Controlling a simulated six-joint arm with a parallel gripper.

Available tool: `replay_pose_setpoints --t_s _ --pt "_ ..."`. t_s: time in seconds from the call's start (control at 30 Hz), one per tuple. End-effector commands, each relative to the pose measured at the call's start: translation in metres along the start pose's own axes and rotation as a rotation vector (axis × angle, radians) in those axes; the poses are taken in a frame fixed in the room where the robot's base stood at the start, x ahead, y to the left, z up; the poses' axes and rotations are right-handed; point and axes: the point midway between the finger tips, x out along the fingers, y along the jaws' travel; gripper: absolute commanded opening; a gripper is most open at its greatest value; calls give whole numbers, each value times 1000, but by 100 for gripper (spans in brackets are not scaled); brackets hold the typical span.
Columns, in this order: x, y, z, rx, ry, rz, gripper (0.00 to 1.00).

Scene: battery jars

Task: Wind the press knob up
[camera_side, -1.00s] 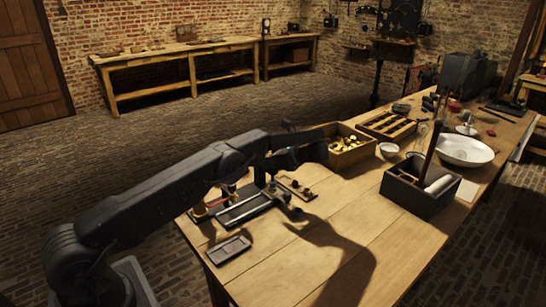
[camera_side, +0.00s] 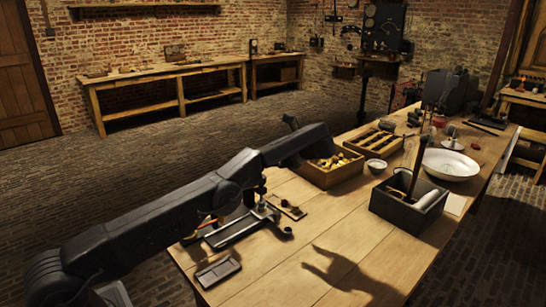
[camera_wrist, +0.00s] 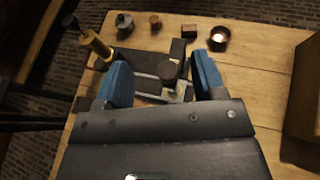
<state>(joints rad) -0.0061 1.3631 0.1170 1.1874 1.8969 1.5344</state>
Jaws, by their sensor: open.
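The press shows in the wrist view as a dark metal frame (camera_wrist: 143,62) with pale rails. Its round dark-brown knob (camera_wrist: 168,70) lies between the two blue-padded fingers of my gripper (camera_wrist: 163,80). The fingers are open, with a clear gap on both sides of the knob. I cannot tell the height between them and the knob. In the side view the press base (camera_side: 240,228) lies on the near left of the bench. My arm partly covers the press there, and the fingertips cannot be made out.
A flat grey tray (camera_side: 218,271) lies in front. A wooden box of brass parts (camera_side: 329,174) and a dark box (camera_side: 409,204) stand to the right.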

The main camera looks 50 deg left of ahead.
Motion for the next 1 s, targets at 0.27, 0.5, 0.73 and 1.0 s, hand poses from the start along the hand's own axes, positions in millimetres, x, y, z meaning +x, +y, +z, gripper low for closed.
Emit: replay_pose_setpoints --t_s 0.27,0.5,0.73,1.0 --pt "0 0 1 0 -1 -1 63" --pt "-1 -9 13 -10 -84 -84 63" --pt "-3 -20 32 3 -230 -327 63" --pt "-7 -4 30 103 -272 -658 63"
